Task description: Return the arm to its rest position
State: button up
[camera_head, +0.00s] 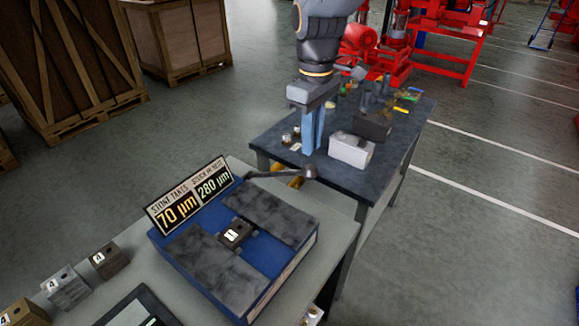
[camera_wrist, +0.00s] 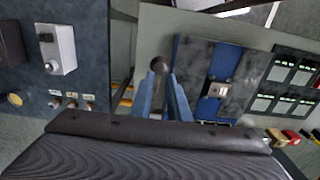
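My gripper (camera_head: 313,150) points down from my grey arm, in front of the dark bench. Its two blue fingers stand a little apart with nothing between them. In the wrist view my gripper (camera_wrist: 160,78) also shows a gap between the fingers. In the wrist view the knob (camera_wrist: 160,65) shows just beyond the tips. The lever runs along the back of a blue vise-like fixture (camera_head: 292,268) with a small numbered block (camera_head: 236,234) between its dark plates.
Numbered blocks (camera_head: 67,287) line the near table. A white box (camera_head: 351,149) and small parts crowd the dark bench (camera_head: 378,181). Red machinery (camera_head: 440,40) and wooden crates (camera_head: 185,35) stand behind; floor at right is clear.

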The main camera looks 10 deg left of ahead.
dwell(0.5)
jog(key=s+d+f+m+b, duration=0.2)
jog(key=s+d+f+m, duration=0.1)
jog(key=d, duration=0.6)
jog(key=s+d+f+m+t+b, duration=0.1)
jog(key=s+d+f+m+b, duration=0.2)
jog(key=d+f+m, duration=0.3)
jog(key=s+d+f+m+b, duration=0.3)
jog(key=d+f, duration=0.3)
jog(key=d, duration=0.7)
jog(key=shift+s+d+m, duration=0.15)
jog(key=shift+m, duration=0.65)
